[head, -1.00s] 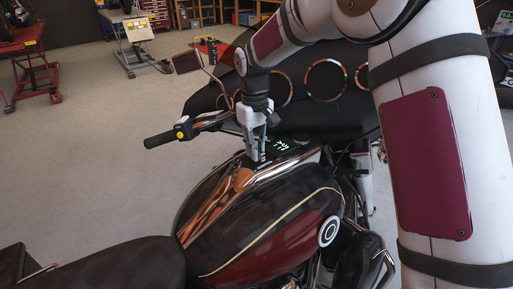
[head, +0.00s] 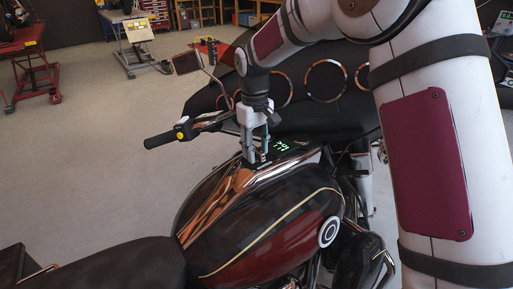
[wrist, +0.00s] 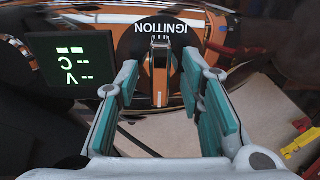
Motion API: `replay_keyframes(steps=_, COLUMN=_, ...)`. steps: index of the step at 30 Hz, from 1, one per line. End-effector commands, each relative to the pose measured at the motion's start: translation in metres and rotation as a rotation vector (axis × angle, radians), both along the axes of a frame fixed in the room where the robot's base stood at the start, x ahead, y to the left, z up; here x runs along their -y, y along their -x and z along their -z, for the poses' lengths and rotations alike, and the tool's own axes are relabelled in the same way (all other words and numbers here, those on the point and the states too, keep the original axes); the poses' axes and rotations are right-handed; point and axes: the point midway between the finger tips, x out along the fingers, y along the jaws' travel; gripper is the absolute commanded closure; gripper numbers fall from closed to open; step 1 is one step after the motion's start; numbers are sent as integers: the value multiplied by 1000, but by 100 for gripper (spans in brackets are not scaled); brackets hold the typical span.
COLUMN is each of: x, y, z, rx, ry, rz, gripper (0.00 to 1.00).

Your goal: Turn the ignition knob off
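The ignition knob (wrist: 160,66) shows in the wrist view, with a black disc marked IGNITION around it, upside down in this view. Its narrow bar points straight up and down in the picture. My gripper (wrist: 160,80) is open, with one teal-padded finger on either side of the bar and visible gaps between. In the head view my gripper (head: 254,158) points down over the console at the front of the motorcycle tank (head: 265,220). There the knob is hidden behind the fingers.
A lit display (wrist: 72,62) with green figures sits left of the knob; it also shows in the head view (head: 283,145). The handlebar grip (head: 160,139) and mirror (head: 187,62) are left of my gripper. The dark fairing (head: 330,112) stands close behind.

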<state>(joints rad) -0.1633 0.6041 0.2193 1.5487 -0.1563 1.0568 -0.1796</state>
Motion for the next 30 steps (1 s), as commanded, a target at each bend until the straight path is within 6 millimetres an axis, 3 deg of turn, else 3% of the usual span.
replay_keyframes(steps=5, x=-1, y=-1, z=-17, rx=3, ry=-1, rz=1, gripper=65)
replay_keyframes(steps=18, x=-3, y=-5, z=-100, rx=4, ry=-2, rz=-1, gripper=65)
replay_keyframes(steps=24, x=-4, y=-5, z=-117, rx=2, ry=0, rz=0, gripper=65)
replay_keyframes(steps=30, x=-4, y=-5, z=-120, rx=1, ry=-1, rz=0, gripper=65)
